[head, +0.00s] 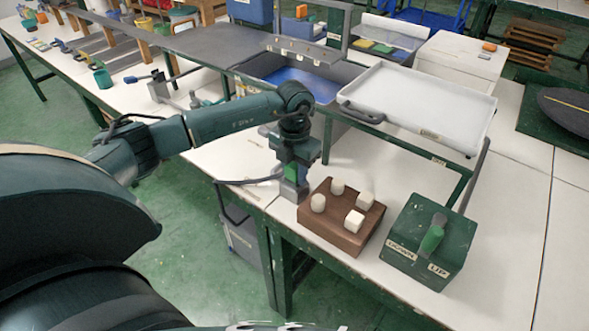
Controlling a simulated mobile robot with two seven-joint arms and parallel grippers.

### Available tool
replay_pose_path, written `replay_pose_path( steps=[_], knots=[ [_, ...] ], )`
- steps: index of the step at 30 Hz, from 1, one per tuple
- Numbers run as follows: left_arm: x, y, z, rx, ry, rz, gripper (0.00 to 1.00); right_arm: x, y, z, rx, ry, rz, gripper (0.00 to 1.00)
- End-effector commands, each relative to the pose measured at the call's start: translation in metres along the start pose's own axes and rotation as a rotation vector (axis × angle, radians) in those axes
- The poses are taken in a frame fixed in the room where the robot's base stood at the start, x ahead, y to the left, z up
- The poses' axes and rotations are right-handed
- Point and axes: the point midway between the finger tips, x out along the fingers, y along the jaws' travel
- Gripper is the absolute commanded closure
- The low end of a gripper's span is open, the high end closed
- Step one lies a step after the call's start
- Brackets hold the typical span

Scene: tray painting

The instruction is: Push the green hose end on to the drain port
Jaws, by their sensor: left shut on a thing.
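My left gripper (293,160) points down at the table's front edge, beside the wooden block. It is shut on the green hose end (292,174), of which only a small green part shows between the fingers. A grey fitting (289,191) stands directly below, perhaps the drain port; I cannot tell whether the hose end touches it. A dark hose (232,183) curves out to the left of the gripper and hangs over the table edge. My right gripper is not in view.
A brown block (338,236) with several white knobs stands just right of the gripper. Beyond it is a green switch box (418,254). A white tray (425,100) rests on a green frame by a blue-lined basin (300,82). A grey bin (246,245) stands below the table.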

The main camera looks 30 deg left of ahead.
Motion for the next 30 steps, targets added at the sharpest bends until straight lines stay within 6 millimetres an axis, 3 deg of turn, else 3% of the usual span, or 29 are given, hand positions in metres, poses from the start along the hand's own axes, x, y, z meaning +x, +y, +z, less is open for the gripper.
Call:
replay_pose_path(
  steps=[11,12,21,26,30],
  knots=[
    [0.0017,0.0002,0.0000,0.000,0.000,0.000,0.89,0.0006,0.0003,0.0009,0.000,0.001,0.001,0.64],
    [0.0015,0.0002,0.0000,0.000,0.000,0.000,0.68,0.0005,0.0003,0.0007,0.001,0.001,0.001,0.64],
    [0.0013,0.0002,0.0000,0.000,0.000,0.000,0.44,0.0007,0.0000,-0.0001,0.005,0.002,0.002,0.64],
    [0.0015,0.0002,-0.0001,0.000,0.000,0.000,0.43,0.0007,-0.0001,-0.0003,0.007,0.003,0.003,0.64],
    [0.0015,0.0001,-0.0001,0.000,0.000,0.000,0.32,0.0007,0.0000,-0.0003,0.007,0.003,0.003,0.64]
  ],
)
